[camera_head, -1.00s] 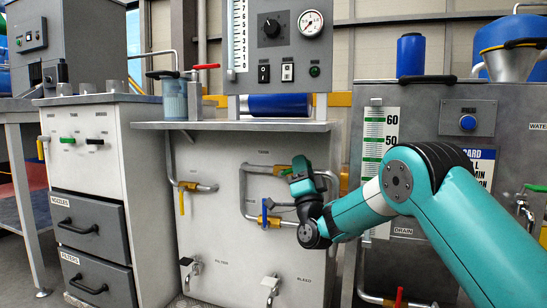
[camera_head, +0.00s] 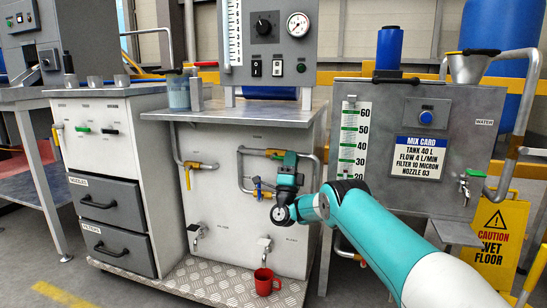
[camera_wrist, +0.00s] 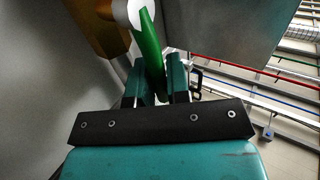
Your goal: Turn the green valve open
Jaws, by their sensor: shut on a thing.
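The green valve handle (camera_wrist: 150,42) is a flat lever on a brass valve body (camera_wrist: 101,25), close up in the wrist view. My gripper (camera_wrist: 161,75) is shut on the lever, with one finger on each side of it. In the head view my gripper (camera_head: 287,160) is at the upper pipe on the front of the white bench panel (camera_head: 222,160). It hides much of the green valve there, and only a little green shows beside it.
A yellow-handled valve (camera_head: 188,178) is to the left and a blue-handled valve (camera_head: 258,188) is just below my gripper. A red mug (camera_head: 265,282) stands on the tread-plate base. The bench top (camera_head: 240,116) juts out above.

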